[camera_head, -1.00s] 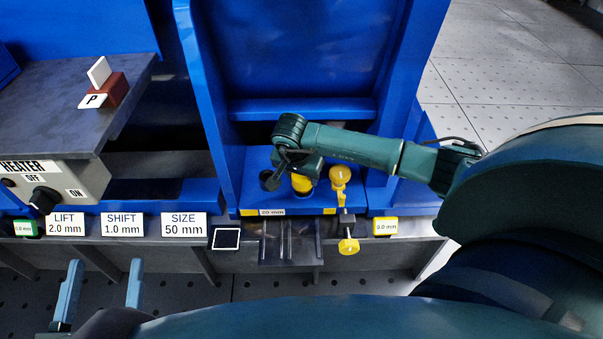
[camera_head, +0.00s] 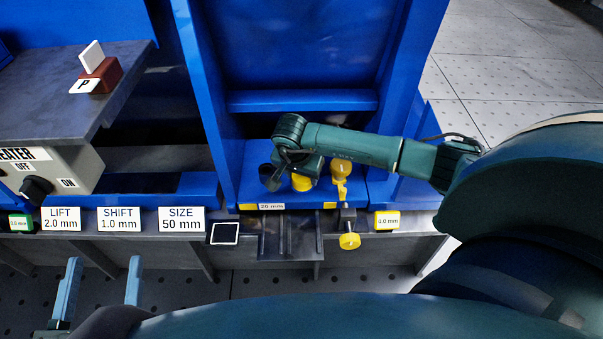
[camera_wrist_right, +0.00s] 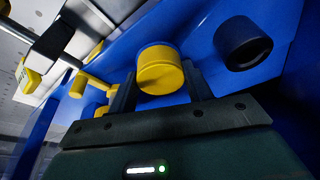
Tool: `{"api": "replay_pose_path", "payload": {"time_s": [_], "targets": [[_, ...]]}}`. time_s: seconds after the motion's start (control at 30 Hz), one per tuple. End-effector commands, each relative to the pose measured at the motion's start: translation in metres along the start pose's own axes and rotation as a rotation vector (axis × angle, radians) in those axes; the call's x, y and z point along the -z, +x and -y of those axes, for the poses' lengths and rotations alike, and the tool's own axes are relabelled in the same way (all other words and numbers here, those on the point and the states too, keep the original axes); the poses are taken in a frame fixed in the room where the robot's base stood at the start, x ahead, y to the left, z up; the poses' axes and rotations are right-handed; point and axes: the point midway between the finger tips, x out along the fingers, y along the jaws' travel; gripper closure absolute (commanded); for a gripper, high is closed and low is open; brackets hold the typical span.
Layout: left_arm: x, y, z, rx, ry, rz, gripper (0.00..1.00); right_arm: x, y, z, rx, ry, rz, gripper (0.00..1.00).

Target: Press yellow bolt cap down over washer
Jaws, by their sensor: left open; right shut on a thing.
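The yellow bolt cap (camera_head: 302,183) sits on the blue bench ledge. In the right wrist view the cap (camera_wrist_right: 160,72) is upright between my two fingers, its top and side showing. My right gripper (camera_head: 302,170) is shut on it; the gripper also shows in the right wrist view (camera_wrist_right: 160,90). The washer cannot be made out, and the underside of the cap is hidden. My left gripper (camera_head: 98,283) is open and empty at the lower left, well away from the cap.
A black cap (camera_wrist_right: 243,43) stands beside the yellow one. On its other side is a yellow round-topped fitting (camera_head: 340,167), with a yellow knob (camera_head: 349,241) below. A grey slotted bracket (camera_head: 290,240) juts out in front. The heater box (camera_head: 55,172) is at left.

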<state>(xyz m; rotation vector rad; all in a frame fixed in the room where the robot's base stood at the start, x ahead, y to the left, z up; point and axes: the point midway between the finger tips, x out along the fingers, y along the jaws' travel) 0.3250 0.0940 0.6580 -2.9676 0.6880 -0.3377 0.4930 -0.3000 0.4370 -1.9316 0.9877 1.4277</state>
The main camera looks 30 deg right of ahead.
Motion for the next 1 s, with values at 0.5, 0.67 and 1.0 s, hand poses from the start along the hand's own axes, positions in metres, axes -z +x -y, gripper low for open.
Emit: {"api": "replay_pose_path", "payload": {"time_s": [0.5,0.67,1.0], "targets": [[-0.008,-0.003,-0.004,-0.007,-0.016,0.024,0.42,0.000,0.001,0.000,0.000,0.000,0.000,0.25],[-0.001,-0.001,-0.004,-0.011,-0.032,0.012,0.42,0.000,0.001,0.000,0.000,0.000,0.000,0.25],[0.029,0.006,0.000,-0.008,-0.034,0.003,0.42,0.003,-0.056,0.001,0.004,-0.001,-0.003,0.25]]}}
